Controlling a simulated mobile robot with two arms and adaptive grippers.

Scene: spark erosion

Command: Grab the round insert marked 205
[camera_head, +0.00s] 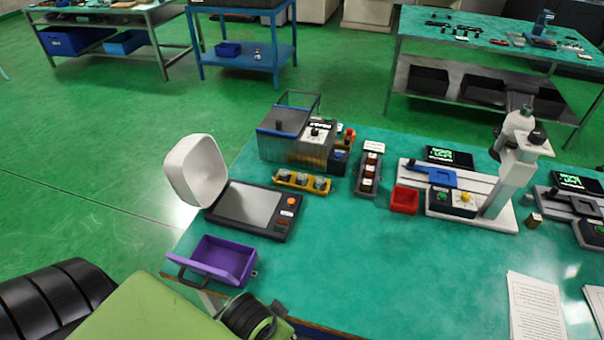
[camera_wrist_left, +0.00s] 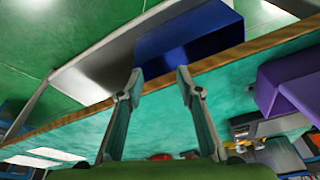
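Round grey inserts stand in a yellow holder (camera_head: 302,182) near the middle of the table in the head view. A dark holder (camera_head: 368,176) to its right carries several brownish round pieces. No marking 205 is legible on any piece, so I cannot tell which is the one. My left gripper (camera_wrist_left: 158,84) is open in the left wrist view, its two fingers apart with nothing between them. It is near the table's front edge, well short of the holders. In the head view my green left arm fills the bottom left. My right gripper is in neither view.
A purple bin (camera_head: 222,260) sits at the table's front left, by a dark screen panel (camera_head: 246,204) and a white rounded object (camera_head: 196,170). A machine box (camera_head: 296,136) stands behind the yellow holder. A red tray (camera_head: 404,200) is right. The front middle table is clear.

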